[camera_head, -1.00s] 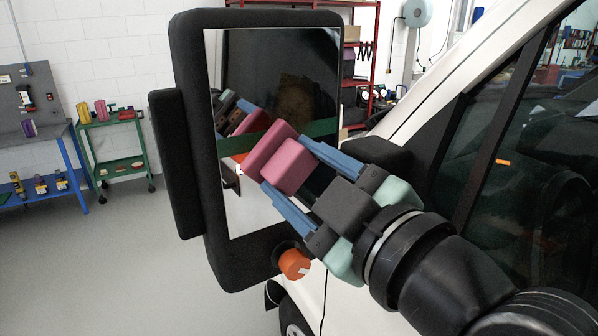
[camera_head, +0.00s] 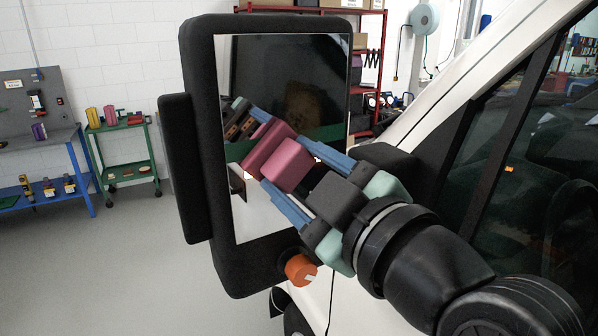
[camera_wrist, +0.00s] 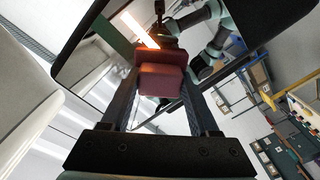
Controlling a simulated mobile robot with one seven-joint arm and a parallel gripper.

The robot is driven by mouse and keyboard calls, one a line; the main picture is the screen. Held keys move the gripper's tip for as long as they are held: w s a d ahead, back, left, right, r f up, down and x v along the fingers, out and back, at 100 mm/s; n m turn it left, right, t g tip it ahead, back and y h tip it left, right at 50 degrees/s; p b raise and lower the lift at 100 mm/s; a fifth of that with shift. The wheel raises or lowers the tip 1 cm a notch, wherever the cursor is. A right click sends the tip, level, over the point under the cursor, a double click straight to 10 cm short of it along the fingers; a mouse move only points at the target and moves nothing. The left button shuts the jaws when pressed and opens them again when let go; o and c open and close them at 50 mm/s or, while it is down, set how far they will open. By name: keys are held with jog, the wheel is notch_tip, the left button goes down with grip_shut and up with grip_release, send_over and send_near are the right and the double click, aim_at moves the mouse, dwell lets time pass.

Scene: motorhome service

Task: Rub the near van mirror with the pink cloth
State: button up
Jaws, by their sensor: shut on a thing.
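The near van mirror has a black housing (camera_head: 199,150) and a tall glass (camera_head: 252,215), left of the van's side window. My gripper (camera_head: 286,162) has blue fingers and is shut on the pink cloth (camera_head: 290,166), which looks like a folded block. The cloth is in front of the glass near its middle, with its reflection right beside it. It appears at or very near the glass; exact contact is hard to tell. In the wrist view the cloth (camera_wrist: 161,82) sits between the fingertips against the mirror glass (camera_wrist: 95,62).
The van's side window (camera_head: 520,150) is on the right. A green cart (camera_head: 128,172) and a blue-legged workbench (camera_head: 62,140) stand at the back left, with open grey floor before them.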

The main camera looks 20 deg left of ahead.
aim_at(280, 135)
jog(key=shift+w, duration=0.1)
